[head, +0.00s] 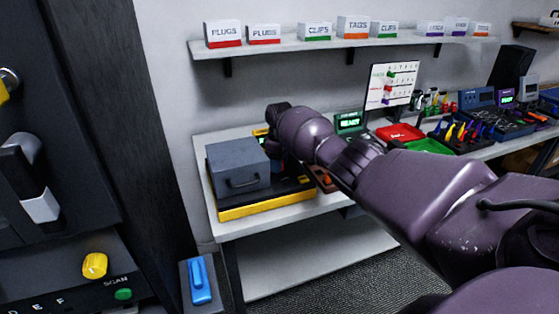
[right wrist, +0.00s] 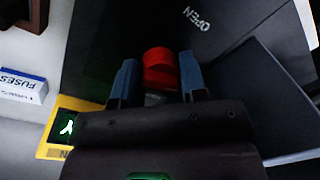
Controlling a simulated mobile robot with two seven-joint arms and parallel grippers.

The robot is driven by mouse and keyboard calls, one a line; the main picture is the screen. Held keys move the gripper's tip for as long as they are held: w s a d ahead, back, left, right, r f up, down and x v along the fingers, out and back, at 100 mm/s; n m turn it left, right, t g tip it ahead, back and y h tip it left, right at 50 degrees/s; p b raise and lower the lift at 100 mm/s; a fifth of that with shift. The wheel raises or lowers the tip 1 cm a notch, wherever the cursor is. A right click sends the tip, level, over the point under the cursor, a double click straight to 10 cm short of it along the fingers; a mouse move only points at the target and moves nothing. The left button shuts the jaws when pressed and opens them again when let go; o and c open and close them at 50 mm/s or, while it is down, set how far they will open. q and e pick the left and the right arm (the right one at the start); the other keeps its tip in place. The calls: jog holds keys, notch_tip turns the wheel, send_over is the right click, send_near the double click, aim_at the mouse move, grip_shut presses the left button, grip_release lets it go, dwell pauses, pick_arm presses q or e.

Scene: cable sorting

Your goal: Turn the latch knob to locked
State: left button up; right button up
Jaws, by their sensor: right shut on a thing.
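The red latch knob (right wrist: 160,68) sits between the two blue-grey fingers of my right gripper (right wrist: 158,80) in the right wrist view. The gripper is shut on the knob. The word OPEN is printed on the dark panel (right wrist: 215,30) to the right of the knob. In the head view, a grey box (head: 232,172) with a front handle stands on a yellow-edged base (head: 262,203). My right gripper (head: 273,150) reaches down at the box's right side, mostly hidden behind my wrist. The knob is hidden there. My left gripper is not in view.
A white workbench (head: 245,226) holds the box, a red tray (head: 399,133) and a green tray (head: 429,146). A shelf (head: 270,49) with labelled bins is above. A dark cabinet (head: 50,150) stands at left. A FUSES box (right wrist: 22,84) lies beside the base.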

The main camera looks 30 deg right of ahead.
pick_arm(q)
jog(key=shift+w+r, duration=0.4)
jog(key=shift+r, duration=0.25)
pick_arm(e)
jog(key=shift+r+m, duration=0.15)
jog(key=shift+m, duration=0.45)
jog(key=o, duration=0.9)
jog(key=shift+d, duration=0.1)
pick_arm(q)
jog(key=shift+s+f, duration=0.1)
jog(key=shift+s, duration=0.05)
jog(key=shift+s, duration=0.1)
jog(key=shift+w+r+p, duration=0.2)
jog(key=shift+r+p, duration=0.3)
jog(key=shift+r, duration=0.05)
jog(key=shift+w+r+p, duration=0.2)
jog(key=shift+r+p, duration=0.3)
pick_arm(e)
jog(key=r, duration=1)
jog(key=shift+w+d+r, duration=0.15)
jog(key=shift+d+r, duration=0.1)
jog(key=shift+r, duration=0.05)
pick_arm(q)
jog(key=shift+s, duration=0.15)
